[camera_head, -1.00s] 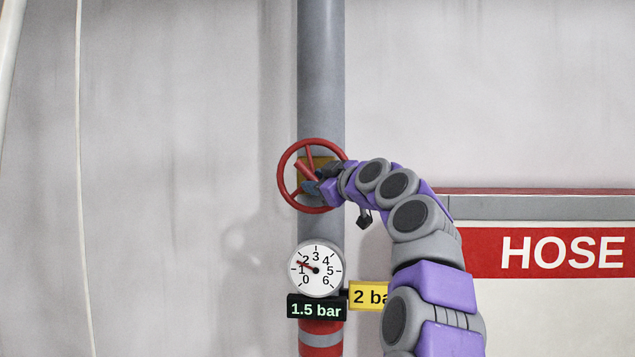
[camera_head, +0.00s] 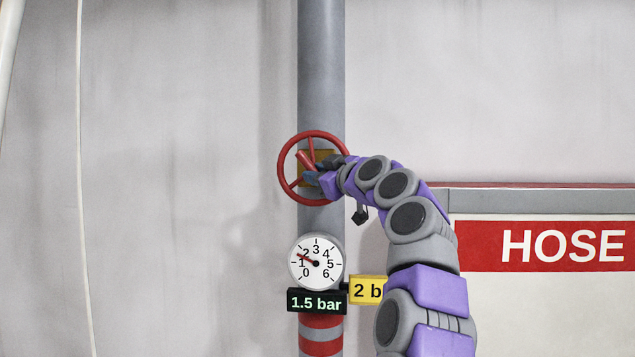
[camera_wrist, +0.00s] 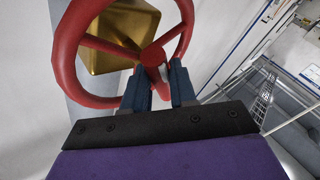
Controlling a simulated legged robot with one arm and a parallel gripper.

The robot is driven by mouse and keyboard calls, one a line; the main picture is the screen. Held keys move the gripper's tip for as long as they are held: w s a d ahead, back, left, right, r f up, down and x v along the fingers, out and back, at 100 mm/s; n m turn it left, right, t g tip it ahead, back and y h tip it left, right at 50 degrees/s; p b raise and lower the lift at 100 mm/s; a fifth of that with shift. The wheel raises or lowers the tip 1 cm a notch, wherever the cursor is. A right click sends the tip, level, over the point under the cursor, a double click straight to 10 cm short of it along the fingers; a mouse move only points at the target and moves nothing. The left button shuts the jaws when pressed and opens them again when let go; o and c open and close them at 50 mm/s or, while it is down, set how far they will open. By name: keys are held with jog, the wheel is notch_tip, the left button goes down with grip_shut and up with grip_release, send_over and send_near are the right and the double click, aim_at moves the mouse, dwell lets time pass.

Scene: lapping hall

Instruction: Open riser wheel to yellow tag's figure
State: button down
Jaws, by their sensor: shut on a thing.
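The red riser wheel (camera_head: 282,172) is mounted on the grey vertical pipe in front of a brass valve body (camera_wrist: 118,42). It also shows in the wrist view (camera_wrist: 68,62), with its spokes and hub. My gripper (camera_head: 310,176) is at the wheel. In the wrist view its two blue fingers (camera_wrist: 160,88) are shut on a red part of the wheel by the hub. The round gauge (camera_head: 316,263) has its red needle between 1 and 2. The black display (camera_head: 316,302) under it reads 1.5 bar. The yellow tag (camera_head: 367,290) reads "2 b", the rest hidden by my arm.
The grey pipe (camera_head: 321,65) runs up the pale wall, with red bands low down. A cabinet marked HOSE (camera_head: 562,246) stands to the right behind my arm. The wrist view shows a wire rack (camera_wrist: 262,100) at right.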

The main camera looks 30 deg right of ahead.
jog(key=shift+f+m+t+b, duration=0.3)
jog(key=shift+m+b, duration=0.1)
jog(key=shift+b, duration=0.15)
jog(key=shift+r, duration=0.15)
jog(key=shift+r, duration=0.1)
jog(key=c, duration=1)
grip_release()
jog(key=shift+o, duration=0.2)
jog(key=s+d+f+b, duration=0.1)
jog(key=s+b, duration=0.3)
jog(key=s, duration=0.4)
jog(key=s+d+f+b, duration=0.1)
jog(key=s+b, duration=0.3)
jog(key=s, duration=0.4)
jog(key=shift+s+d+f, duration=0.3)
jog(key=shift+s+d, duration=0.05)
jog(key=shift+s, duration=0.05)
